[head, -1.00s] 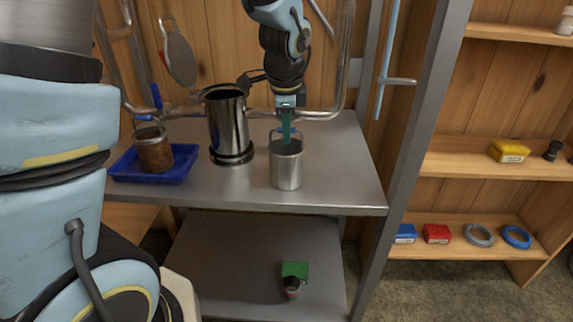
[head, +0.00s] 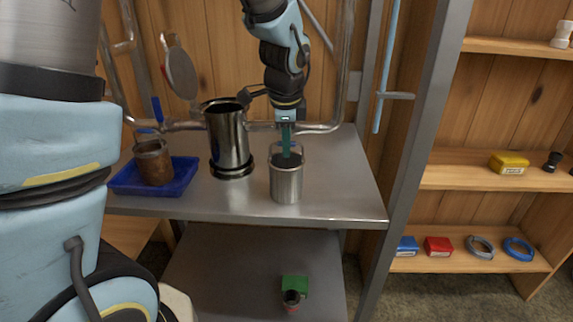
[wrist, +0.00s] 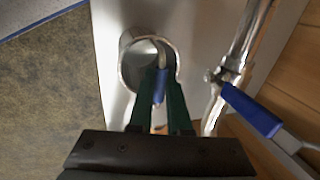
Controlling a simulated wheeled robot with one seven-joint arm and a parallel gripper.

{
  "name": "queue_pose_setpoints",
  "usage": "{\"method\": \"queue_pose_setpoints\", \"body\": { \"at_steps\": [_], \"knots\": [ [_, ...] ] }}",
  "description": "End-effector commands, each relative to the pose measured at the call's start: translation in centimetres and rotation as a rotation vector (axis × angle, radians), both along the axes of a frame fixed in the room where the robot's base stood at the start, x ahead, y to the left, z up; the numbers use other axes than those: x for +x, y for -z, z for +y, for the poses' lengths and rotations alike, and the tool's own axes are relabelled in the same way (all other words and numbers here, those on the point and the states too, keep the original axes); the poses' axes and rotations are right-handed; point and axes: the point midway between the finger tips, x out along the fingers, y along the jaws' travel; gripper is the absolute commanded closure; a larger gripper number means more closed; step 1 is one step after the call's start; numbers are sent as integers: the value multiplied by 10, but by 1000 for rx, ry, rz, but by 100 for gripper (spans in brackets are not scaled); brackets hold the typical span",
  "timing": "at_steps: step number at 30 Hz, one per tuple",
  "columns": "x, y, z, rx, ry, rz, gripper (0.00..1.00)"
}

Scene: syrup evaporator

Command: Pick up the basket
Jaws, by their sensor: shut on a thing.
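The basket that my gripper is at looks like a silver metal can (head: 286,184) with a wire bail handle. It stands upright on the front right of the grey metal tabletop (head: 340,190) in the head view. In the wrist view, its round open mouth (wrist: 128,65) lies just beyond my fingers, and the handle has a blue grip (wrist: 160,86). My gripper (head: 286,153) points down over the can's mouth, its green fingers shut on the handle's blue grip. The two fingers also show in the wrist view (wrist: 162,85).
A tall dark-shiny pot (head: 229,140) stands close to the can's left. A brown rusty-looking container (head: 154,165) sits in a blue tray (head: 186,178) farther left. Metal pipes (head: 325,127) run behind. A grey post (head: 412,150) rises at the right.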

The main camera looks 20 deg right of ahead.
Motion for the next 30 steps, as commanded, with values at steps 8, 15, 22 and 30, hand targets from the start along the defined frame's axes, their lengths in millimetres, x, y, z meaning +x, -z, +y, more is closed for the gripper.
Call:
{"method": "queue_pose_setpoints", "body": {
  "at_steps": [8, 15, 22, 30],
  "knots": [
    [2, -35, -1, -6, -2, -5, 100],
    [1, -80, 0, -5, -1, -5, 100],
    [0, -99, 0, -2, 0, -1, 100],
    [0, -100, 0, -1, 0, -1, 100]
  ]
}}
